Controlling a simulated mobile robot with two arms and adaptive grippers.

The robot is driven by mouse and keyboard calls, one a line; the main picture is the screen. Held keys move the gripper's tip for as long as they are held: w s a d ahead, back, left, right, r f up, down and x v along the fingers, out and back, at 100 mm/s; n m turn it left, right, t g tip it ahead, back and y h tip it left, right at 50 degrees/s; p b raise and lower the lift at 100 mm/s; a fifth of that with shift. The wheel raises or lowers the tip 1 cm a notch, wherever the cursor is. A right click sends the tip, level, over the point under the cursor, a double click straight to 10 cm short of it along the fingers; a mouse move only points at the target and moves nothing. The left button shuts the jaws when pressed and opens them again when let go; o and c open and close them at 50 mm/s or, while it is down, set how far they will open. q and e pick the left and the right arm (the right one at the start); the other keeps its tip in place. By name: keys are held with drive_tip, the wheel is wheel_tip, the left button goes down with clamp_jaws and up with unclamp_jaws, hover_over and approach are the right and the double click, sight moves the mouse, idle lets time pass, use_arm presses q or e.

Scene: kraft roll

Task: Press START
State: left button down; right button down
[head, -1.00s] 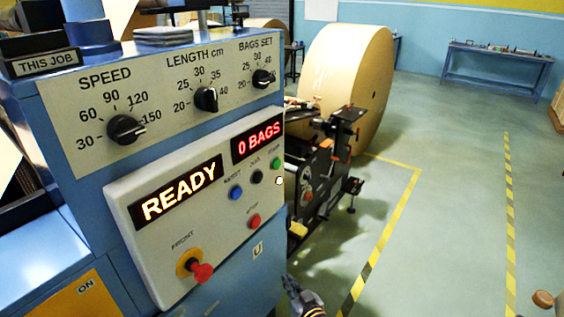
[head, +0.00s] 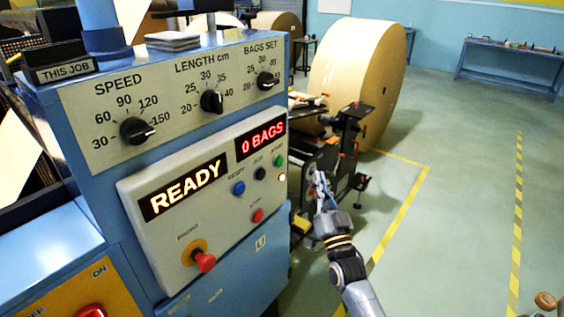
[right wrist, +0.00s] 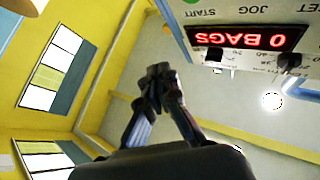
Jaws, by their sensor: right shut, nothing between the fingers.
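The green START button (head: 279,160) is at the upper right of the control panel (head: 150,240), beside the black JOG button (head: 260,173) and the blue RESET button (head: 238,187). The display reads READY (head: 183,186) and the counter reads 0 BAGS (head: 262,140). My right gripper (head: 320,180) is shut and empty, to the right of the panel and apart from the button. In the right wrist view its fingertips (right wrist: 160,72) are together, and the START label (right wrist: 198,13) shows upside down at the top. My left gripper is not in view.
A red STOP button (head: 257,215) and a red mushroom button (head: 205,262) on yellow stick out of the panel. Dials for speed (head: 138,130), length and bags stand above. A large kraft roll (head: 350,85) is behind; the floor at right is clear.

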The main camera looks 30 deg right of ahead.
sight(279, 162)
drive_tip(key=shift+w, duration=0.15)
drive_tip(key=w+a+b, duration=0.2)
drive_tip(key=w+a, duration=0.1)
drive_tip(key=w, duration=0.5)
drive_tip(key=shift+a+b, duration=0.2)
drive_tip(key=shift+b, duration=0.1)
idle(1.4)
drive_tip(key=shift+w+a, duration=0.2)
drive_tip(key=shift+w, duration=0.15)
